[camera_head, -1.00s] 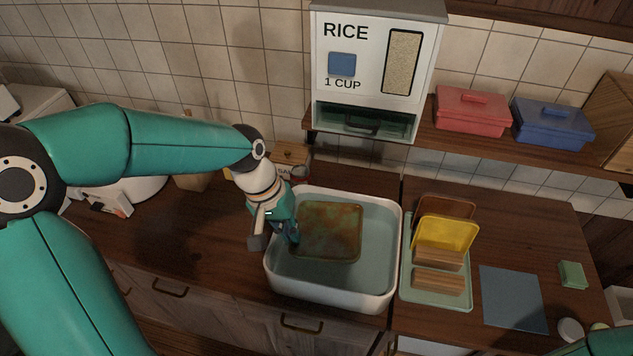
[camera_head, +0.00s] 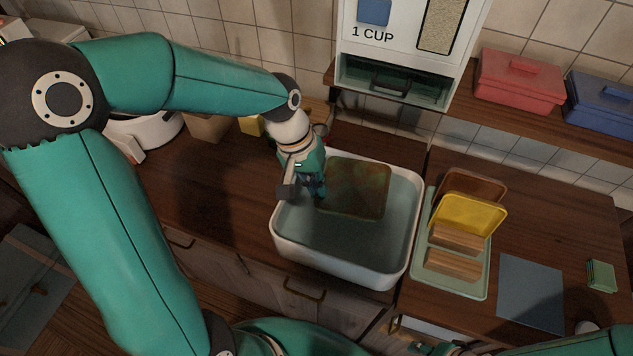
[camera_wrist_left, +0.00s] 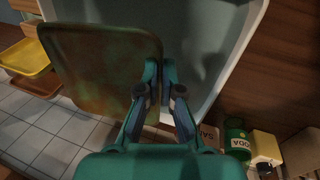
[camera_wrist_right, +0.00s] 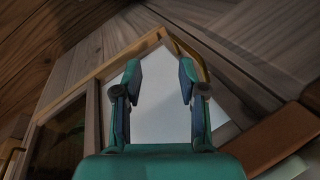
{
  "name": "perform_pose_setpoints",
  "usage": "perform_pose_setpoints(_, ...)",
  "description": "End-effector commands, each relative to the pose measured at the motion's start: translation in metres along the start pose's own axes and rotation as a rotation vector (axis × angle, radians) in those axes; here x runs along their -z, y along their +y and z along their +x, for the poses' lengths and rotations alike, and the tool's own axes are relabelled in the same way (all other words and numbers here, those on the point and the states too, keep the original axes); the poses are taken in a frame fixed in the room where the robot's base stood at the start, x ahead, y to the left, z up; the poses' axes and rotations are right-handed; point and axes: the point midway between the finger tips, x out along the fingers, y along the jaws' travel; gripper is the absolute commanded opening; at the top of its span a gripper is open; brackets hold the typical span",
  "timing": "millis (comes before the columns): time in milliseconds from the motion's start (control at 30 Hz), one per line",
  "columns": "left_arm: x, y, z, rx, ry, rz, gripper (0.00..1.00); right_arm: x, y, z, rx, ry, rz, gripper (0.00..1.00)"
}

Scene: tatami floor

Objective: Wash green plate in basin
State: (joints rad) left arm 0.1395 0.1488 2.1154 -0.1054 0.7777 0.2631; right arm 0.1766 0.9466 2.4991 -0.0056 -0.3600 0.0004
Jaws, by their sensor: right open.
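The green plate (camera_head: 357,190), square and stained brown, is at the back left part of the white basin (camera_head: 345,269), which holds water. I cannot tell how much of it is under water. My left gripper (camera_head: 318,188) is shut on the plate's left edge. In the left wrist view the plate (camera_wrist_left: 100,70) has its edge between the two close fingertips (camera_wrist_left: 160,70). My right gripper (camera_wrist_right: 158,75) is open and empty, facing a pale panel at the cabinet front. Its arm shows only at the bottom of the head view.
Right of the basin, a dish rack (camera_head: 450,281) holds a yellow plate (camera_head: 470,214), a brown plate and wooden pieces. A blue-grey mat (camera_head: 531,293) and a green sponge (camera_head: 601,275) lie farther right. The rice dispenser (camera_head: 400,55) stands above, behind the basin.

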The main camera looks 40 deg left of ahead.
Motion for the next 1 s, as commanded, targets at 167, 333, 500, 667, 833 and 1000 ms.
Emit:
perform_pose_setpoints(167,0.000,-0.006,0.020,0.000,-0.001,0.000,0.00,0.000,0.006,0.016,0.000,0.000,0.000,0.41)
perform_pose_setpoints(333,0.000,-0.010,0.035,0.000,0.000,0.000,0.00,0.000,0.010,0.028,0.000,0.000,0.000,0.41)
perform_pose_setpoints(500,0.000,-0.015,0.049,0.000,0.000,-0.001,0.00,0.000,0.015,0.041,0.000,0.000,0.000,0.41)
perform_pose_setpoints(667,0.000,-0.019,0.063,0.000,0.000,-0.001,0.00,0.001,0.019,0.052,0.000,0.000,0.000,0.41)
perform_pose_setpoints(833,0.000,-0.023,0.078,0.000,0.000,-0.001,0.00,0.001,0.023,0.064,0.000,0.000,0.000,0.41)
perform_pose_setpoints(1000,0.000,-0.027,0.092,0.000,0.001,-0.001,0.00,0.001,0.028,0.077,0.000,0.000,0.000,0.41)
